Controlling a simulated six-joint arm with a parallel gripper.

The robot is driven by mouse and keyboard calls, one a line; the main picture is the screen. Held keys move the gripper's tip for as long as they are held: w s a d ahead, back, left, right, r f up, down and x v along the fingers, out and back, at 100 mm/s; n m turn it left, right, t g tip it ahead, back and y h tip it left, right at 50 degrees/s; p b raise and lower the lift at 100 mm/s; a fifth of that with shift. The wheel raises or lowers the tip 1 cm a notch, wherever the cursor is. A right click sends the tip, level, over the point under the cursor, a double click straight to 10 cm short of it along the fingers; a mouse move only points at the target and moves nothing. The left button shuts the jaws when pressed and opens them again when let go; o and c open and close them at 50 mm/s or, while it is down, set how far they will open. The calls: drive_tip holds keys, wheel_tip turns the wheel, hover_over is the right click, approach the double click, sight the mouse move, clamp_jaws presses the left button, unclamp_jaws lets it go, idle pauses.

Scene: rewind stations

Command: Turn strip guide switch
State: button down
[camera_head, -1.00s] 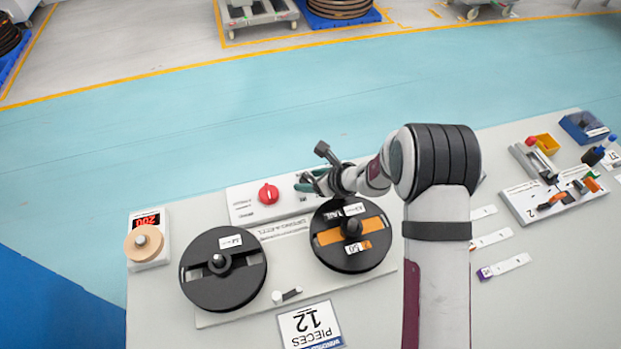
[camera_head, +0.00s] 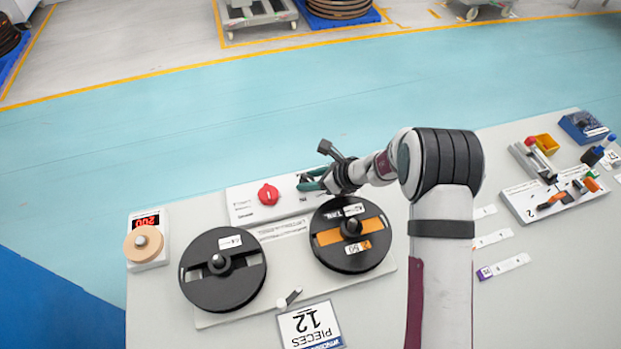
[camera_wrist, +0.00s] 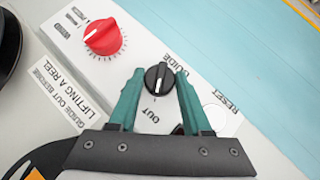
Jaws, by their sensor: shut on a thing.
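The strip guide switch is a black round knob (camera_wrist: 158,80) with a white mark, labelled GUIDE, on a white panel in the wrist view. Its white mark points toward the OUT label. My gripper (camera_wrist: 160,74) has its teal fingers on either side of the knob and is shut on it. In the head view my gripper (camera_head: 310,181) is at the panel's right part and hides the knob. A small guide lever (camera_head: 289,297) lies tilted at the front of the reel base, between the two reels.
A red knob (camera_head: 268,194) is left of my gripper; a blank white button (camera_wrist: 214,113) is close on its right. A black reel (camera_head: 222,288) and a reel with an orange band (camera_head: 328,238) stand in front of the panel. A counter (camera_head: 148,222) is at far left.

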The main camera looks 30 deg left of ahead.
drive_tip(key=shift+c, duration=1.7)
unclamp_jaws()
drive_tip(key=v, duration=1.5)
drive_tip(key=shift+d+r, duration=0.25)
drive_tip(key=shift+r, duration=0.05)
drive_tip(key=shift+s, duration=0.15)
drive_tip(key=s+d+r+n+h, duration=0.1)
drive_tip(key=s+d+r+n, duration=0.25)
drive_tip(key=s, duration=0.25)
drive_tip(key=s+d+r+n+g+h, duration=0.1)
drive_tip(key=s+d+r+n+h, duration=0.15)
drive_tip(key=s+d, duration=0.2)
drive_tip(key=s+d+r+n, duration=0.3)
drive_tip(key=s+d+n, duration=0.1)
drive_tip(key=s, duration=0.3)
drive_tip(key=s+d+n+h, duration=0.3)
drive_tip(key=s+d, duration=0.4)
drive_tip(key=s, duration=0.2)
drive_tip(key=shift+d+f+n+h, duration=0.3)
drive_tip(key=shift+f+h, duration=0.05)
